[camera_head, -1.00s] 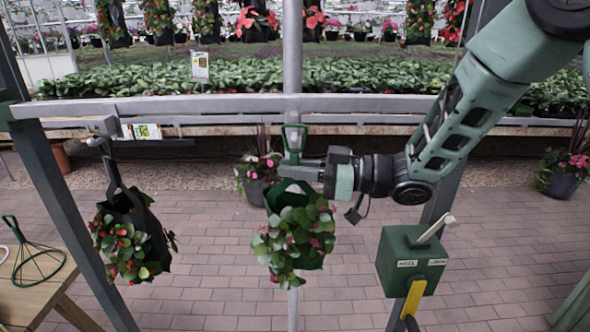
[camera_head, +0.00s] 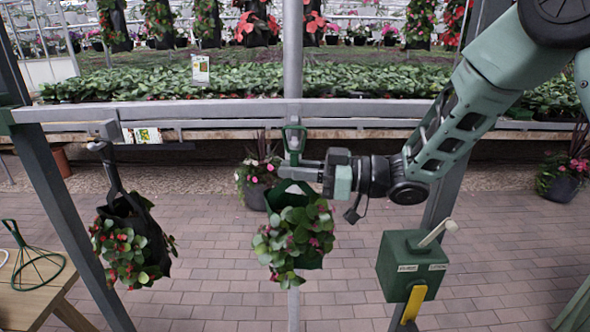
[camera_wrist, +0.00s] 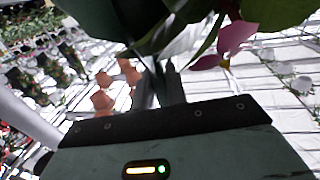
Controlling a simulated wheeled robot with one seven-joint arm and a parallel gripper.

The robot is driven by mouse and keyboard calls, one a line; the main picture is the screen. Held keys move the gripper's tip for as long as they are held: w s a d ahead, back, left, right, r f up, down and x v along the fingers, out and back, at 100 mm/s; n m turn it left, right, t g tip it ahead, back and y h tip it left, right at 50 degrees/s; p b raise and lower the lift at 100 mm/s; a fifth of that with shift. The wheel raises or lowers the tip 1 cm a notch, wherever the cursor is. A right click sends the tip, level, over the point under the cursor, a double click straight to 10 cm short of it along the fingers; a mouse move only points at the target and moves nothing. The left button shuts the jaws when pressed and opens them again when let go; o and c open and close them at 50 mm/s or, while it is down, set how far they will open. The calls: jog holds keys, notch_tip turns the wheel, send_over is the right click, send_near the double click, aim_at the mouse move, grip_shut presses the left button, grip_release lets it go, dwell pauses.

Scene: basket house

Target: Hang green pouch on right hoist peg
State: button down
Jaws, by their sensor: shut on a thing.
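The green pouch (camera_head: 312,262), full of leaves and pink flowers, hangs upright at the centre of the head view. Its green loop (camera_head: 303,131) stands up above my gripper (camera_head: 290,170), in front of the metal rail. My gripper comes in from the right and is shut on the pouch's strap. In the wrist view the fingers (camera_wrist: 160,88) meet just below leaves and a pink petal. I cannot make out the right peg; the loop and gripper cover that spot, so whether the loop is around a peg is unclear.
A black pouch (camera_head: 152,240) with red flowers hangs from the left peg (camera_head: 97,146). A green lever box (camera_head: 402,268) stands at the right. A wooden table (camera_head: 40,298) with a green wire hanger is at lower left. A grey rail (camera_head: 220,110) crosses behind.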

jog(key=shift+w+f, duration=0.1)
jog(key=shift+f, duration=0.05)
dwell(0.5)
jog(key=shift+f+b, duration=0.55)
jog(key=shift+b, duration=0.1)
